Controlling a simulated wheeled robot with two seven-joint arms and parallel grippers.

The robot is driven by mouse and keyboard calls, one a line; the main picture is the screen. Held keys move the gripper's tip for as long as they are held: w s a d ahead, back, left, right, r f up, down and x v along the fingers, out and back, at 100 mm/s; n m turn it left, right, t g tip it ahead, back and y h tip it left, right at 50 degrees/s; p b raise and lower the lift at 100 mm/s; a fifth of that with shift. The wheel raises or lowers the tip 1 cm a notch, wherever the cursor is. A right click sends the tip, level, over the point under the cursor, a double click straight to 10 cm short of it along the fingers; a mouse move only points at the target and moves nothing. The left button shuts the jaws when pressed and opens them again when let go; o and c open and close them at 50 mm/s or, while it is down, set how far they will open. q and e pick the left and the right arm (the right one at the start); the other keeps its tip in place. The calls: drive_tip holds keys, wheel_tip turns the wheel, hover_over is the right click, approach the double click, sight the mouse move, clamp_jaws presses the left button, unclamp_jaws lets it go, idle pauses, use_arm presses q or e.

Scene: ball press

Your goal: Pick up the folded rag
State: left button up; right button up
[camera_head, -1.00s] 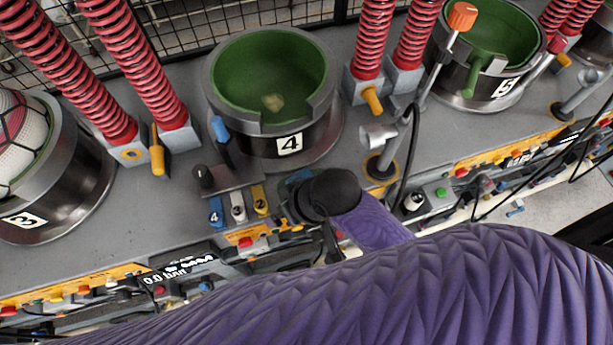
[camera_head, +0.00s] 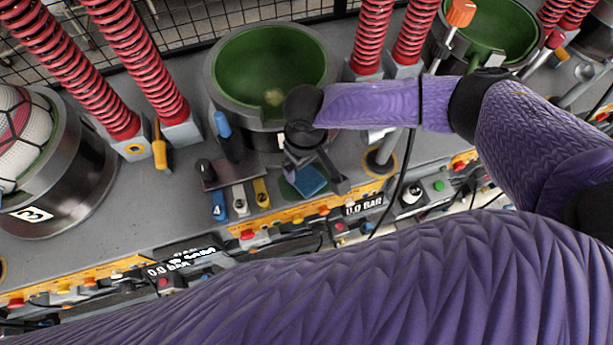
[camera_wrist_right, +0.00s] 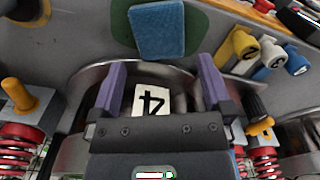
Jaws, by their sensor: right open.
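The folded rag (camera_head: 311,180) is a small blue cloth lying in front of the number 4 press cup. In the right wrist view the rag (camera_wrist_right: 158,33) lies flat on a dark green patch (camera_wrist_right: 122,35), ahead of the fingertips. My right gripper (camera_head: 308,165) is over the front of cup 4, beside the rag, and partly hides it. In the right wrist view the gripper (camera_wrist_right: 162,66) has its two purple fingers apart with nothing between them. My left gripper is not in view.
The green-lined cup 4 (camera_head: 228,100) stands just behind my right gripper. Blue, white and yellow levers (camera_head: 240,198) are left of the rag. Red springs (camera_head: 145,65) rise around the cups. A cup at left (camera_head: 75,195) holds a ball (camera_head: 22,130).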

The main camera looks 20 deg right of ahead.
sight(307, 177)
wheel_tip(307, 177, down, 6)
drive_tip(key=shift+w+d+b, duration=0.1)
drive_tip(key=shift+b, duration=0.6)
drive_tip(key=c, duration=1.1)
drive_tip(key=shift+o, duration=0.2)
wheel_tip(307, 177, up, 9)
drive_tip(key=p, duration=0.2)
drive_tip(key=shift+r+p, duration=0.2)
drive_tip(key=shift+p, duration=0.15)
drive_tip(key=shift+r, duration=0.4)
